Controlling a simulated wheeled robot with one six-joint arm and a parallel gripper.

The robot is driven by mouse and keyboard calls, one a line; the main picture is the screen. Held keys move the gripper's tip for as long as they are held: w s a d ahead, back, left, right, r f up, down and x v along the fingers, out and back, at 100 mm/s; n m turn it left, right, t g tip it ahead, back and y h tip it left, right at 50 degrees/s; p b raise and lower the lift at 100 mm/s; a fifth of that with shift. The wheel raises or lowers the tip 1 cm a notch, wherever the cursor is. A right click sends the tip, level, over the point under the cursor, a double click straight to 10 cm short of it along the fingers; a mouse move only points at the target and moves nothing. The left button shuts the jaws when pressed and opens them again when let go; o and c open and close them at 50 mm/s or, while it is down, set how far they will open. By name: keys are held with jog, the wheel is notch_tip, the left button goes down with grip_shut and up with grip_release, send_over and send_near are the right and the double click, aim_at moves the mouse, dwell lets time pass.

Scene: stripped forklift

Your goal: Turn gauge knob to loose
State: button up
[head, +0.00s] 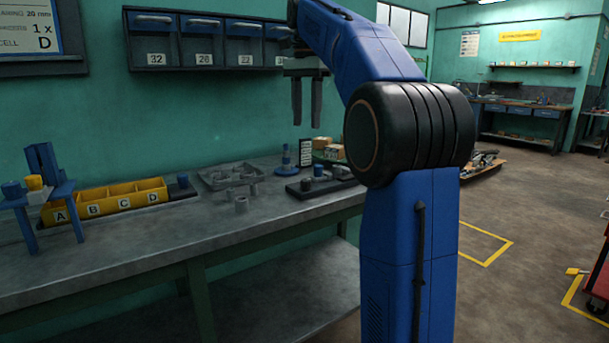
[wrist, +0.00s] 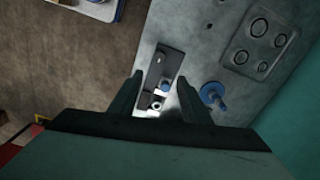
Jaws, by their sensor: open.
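A dark flat fixture (head: 300,193) lies on the workbench near its right end. My gripper (head: 307,117) hangs open and empty, fingers down, well above the bench. In the wrist view the open fingers (wrist: 160,79) frame the fixture without touching it.
A blue stepped peg (head: 286,160) and a grey tray with round holes (head: 232,176) stand left of the fixture. Yellow bins (head: 108,197) and a blue stand (head: 45,190) are farther left. Wall drawers (head: 205,42) hang behind. Small boxes (head: 334,151) sit behind the fixture.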

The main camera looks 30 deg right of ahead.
aim_at(306, 180)
notch_tip(306, 180, down, 16)
jog(key=shift+f, duration=0.2)
dwell(0.4)
jog(key=c, duration=1)
jog(key=shift+c, duration=0.2)
